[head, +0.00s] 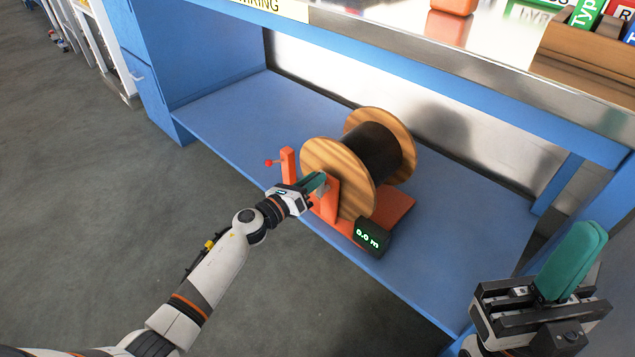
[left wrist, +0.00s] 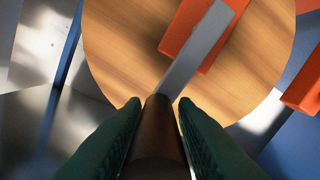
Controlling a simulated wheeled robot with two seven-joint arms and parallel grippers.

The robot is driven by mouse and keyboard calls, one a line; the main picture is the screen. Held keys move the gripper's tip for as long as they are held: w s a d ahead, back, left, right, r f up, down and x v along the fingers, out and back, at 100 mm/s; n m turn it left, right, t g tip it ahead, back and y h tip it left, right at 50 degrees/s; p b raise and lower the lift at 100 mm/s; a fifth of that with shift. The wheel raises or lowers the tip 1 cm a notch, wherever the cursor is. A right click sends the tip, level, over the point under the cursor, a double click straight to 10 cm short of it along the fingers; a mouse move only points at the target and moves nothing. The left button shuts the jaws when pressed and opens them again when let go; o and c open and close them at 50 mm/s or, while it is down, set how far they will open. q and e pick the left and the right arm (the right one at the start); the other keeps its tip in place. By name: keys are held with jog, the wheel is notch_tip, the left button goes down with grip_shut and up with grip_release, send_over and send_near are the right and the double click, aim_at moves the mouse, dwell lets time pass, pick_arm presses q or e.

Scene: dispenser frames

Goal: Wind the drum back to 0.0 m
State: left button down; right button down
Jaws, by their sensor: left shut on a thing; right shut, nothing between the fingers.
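The drum (head: 373,150) has wooden flanges and a dark winding, and sits on an orange stand (head: 398,208) on the blue lower shelf. A small black display (head: 372,237) at the stand's front reads 0.0 m. My left gripper (head: 318,182) is at the near flange, shut on the crank handle. In the left wrist view the brown handle (left wrist: 158,140) is between the two green fingers, and the grey crank arm (left wrist: 197,45) runs up from it across the wooden flange (left wrist: 115,40). My right gripper (head: 572,262) is shut and empty at the lower right, away from the drum.
An orange post (head: 288,165) with a red knob (head: 268,163) stands left of the drum. The steel worktop (head: 480,40) overhangs behind and above, with a wooden rack (head: 590,65) at the right.

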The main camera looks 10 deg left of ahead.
pick_arm(q)
jog(key=shift+d+f+n, duration=0.1)
jog(key=shift+f+n, duration=0.05)
jog(key=shift+n, duration=0.15)
jog(key=c, duration=1.4)
grip_release()
jog(key=shift+o, duration=0.5)
jog(key=shift+s, duration=0.1)
jog(key=p+v, duration=0.2)
jog(key=v, duration=1)
jog(key=shift+c, duration=0.4)
